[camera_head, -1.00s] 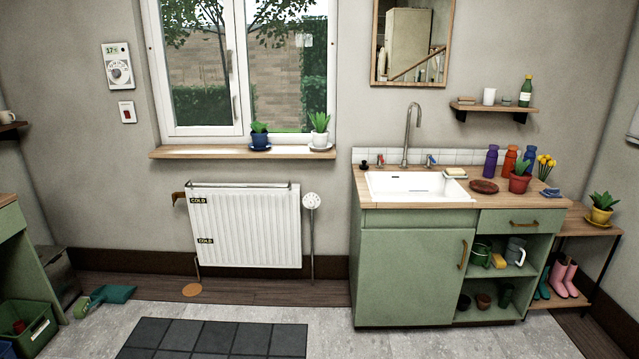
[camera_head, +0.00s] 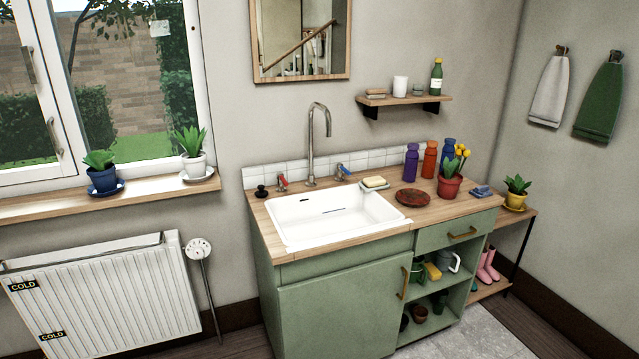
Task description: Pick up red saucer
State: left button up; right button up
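A dark red saucer (camera_head: 413,198) lies flat on the wooden countertop (camera_head: 436,214), to the right of the white sink (camera_head: 335,217). It looks empty, with darker patches on its surface. A red pot (camera_head: 450,187) with a plant stands to its right, close by. Neither of my grippers is in view.
A soap dish with a sponge (camera_head: 375,184) sits at the sink's back right corner. Purple (camera_head: 411,163), orange (camera_head: 429,160) and blue bottles (camera_head: 447,153) stand behind the saucer. A blue cloth-like item (camera_head: 482,191) lies further right. A shelf (camera_head: 405,100) hangs above.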

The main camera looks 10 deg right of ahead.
aim_at(411, 198)
jog(key=z, duration=1.2)
jog(key=i+l+z, duration=0.3)
jog(key=i, duration=0.45)
jog(key=i+z, duration=0.3)
jog(key=i, duration=2.8)
jog(key=i+u, duration=0.3)
jog(key=u, duration=0.2)
jog(key=i+l+u, duration=0.1)
jog(key=i+u, duration=0.15)
jog(key=u, duration=0.25)
jog(key=i+l+u, duration=0.25)
jog(key=u, duration=2.65)
